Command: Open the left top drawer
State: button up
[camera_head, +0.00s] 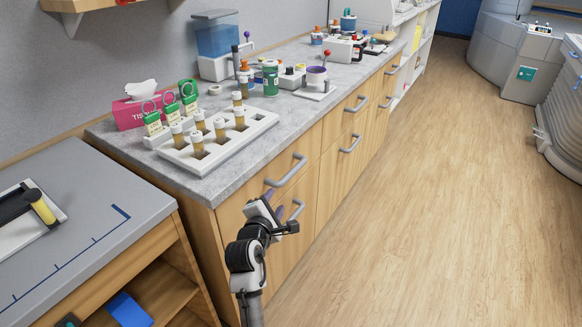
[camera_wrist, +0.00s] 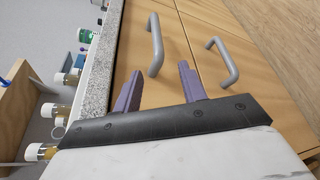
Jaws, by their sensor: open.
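The left top drawer (camera_head: 231,212) is a wooden front just under the grey countertop, and it looks shut. Its grey bar handle (camera_head: 287,169) is also in the wrist view (camera_wrist: 156,45). My gripper (camera_head: 276,205) is just below and in front of this handle in the head view. In the wrist view my gripper (camera_wrist: 159,70) has its two purple fingers apart and empty. The near end of the top handle appears between the fingertips there; I cannot tell the depth gap. The handle below (camera_head: 298,209) lies right of the fingers in the wrist view (camera_wrist: 224,60).
The countertop (camera_head: 240,180) holds a white rack (camera_head: 218,152) of vials, a pink tissue box (camera_head: 130,112) and several jars. A grey-topped shelf unit (camera_head: 90,215) stands at the left. More drawers with handles (camera_head: 351,144) continue to the right. The wooden floor (camera_head: 430,190) is clear.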

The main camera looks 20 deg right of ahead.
aim_at(284, 182)
jog(key=x, duration=0.7)
jog(key=p+x, duration=0.1)
jog(key=x, duration=0.6)
jog(key=shift+w+d+r, duration=0.15)
jog(key=shift+w+r, duration=0.05)
jog(key=shift+w, duration=0.05)
grip_shut()
